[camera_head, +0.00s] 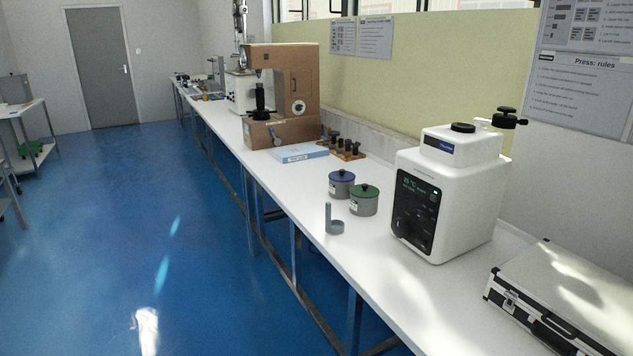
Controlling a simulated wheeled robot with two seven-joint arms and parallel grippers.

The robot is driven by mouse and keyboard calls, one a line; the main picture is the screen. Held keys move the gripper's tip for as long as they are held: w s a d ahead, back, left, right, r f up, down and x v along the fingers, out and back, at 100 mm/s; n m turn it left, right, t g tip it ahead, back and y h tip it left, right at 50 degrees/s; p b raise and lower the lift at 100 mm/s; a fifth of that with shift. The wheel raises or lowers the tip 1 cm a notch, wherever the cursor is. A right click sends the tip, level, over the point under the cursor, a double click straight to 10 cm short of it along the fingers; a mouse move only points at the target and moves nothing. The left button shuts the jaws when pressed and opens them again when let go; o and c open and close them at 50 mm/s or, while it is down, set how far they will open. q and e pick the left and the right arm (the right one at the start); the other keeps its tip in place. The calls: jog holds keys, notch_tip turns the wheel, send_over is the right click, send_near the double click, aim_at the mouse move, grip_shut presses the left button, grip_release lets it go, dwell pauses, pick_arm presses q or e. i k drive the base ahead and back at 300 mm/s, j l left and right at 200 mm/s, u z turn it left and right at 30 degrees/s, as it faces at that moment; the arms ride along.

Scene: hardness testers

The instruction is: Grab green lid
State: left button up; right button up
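The green lid (364,191) has a small dark knob on top and sits on a grey round container (363,206) on the white bench. A similar container with a blue lid (342,177) stands just behind it and to its left. Neither of my grippers shows in the head view.
The white bench (295,206) runs into the distance. A grey upright holder (332,220) stands in front of the green-lidded container. A white machine (447,188) stands to its right. A silver case (565,292) lies at the front right. A brown tester (284,95) and a blue booklet (301,153) are farther back.

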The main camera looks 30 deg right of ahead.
aim_at(363, 191)
jog(key=i+j+z, duration=0.1)
jog(key=i+z, duration=0.3)
jog(key=i+j+z, duration=0.25)
jog(key=i+z, duration=0.15)
jog(key=i+j+z, duration=0.6)
jog(key=z, duration=0.15)
jog(key=i+j+z, duration=0.2)
jog(key=j+z, duration=0.2)
jog(key=i+j+z, duration=0.15)
jog(key=j+z, duration=0.25)
jog(key=i+j+z, duration=0.1)
jog(key=j+z, duration=0.3)
jog(key=i+j+z, duration=0.1)
jog(key=j+z, duration=0.2)
jog(key=j, duration=0.15)
jog(key=j+z, duration=0.35)
jog(key=j, duration=0.05)
